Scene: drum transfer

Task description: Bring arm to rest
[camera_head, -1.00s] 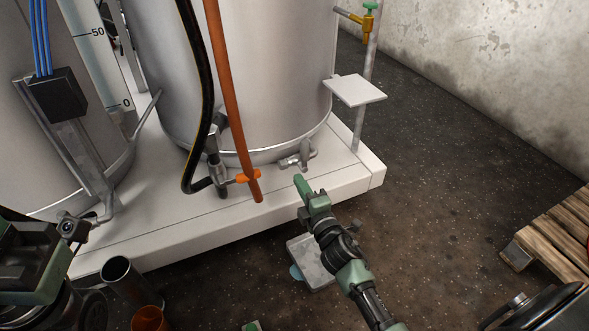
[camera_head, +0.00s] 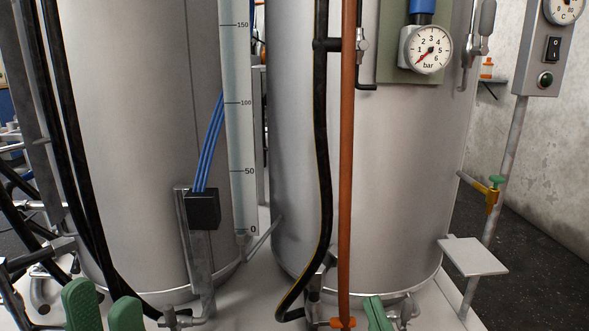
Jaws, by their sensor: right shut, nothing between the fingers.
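My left gripper (camera_head: 103,306) shows at the bottom left edge, with its two green fingers apart and nothing seen between them. It is in front of the left tank (camera_head: 140,120). My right gripper (camera_head: 377,313) is at the bottom edge, with green fingers shut and empty. It is in front of the foot of the right tank (camera_head: 400,170), just right of the orange pipe's lower end. Both arms are otherwise below the picture.
The orange pipe (camera_head: 346,180) and a black hose (camera_head: 323,150) run down before the right tank. A pressure gauge (camera_head: 425,50) is on that tank. A small plate (camera_head: 473,256) and a switch box post (camera_head: 508,150) stand at the right. Dark floor (camera_head: 525,270) is free there.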

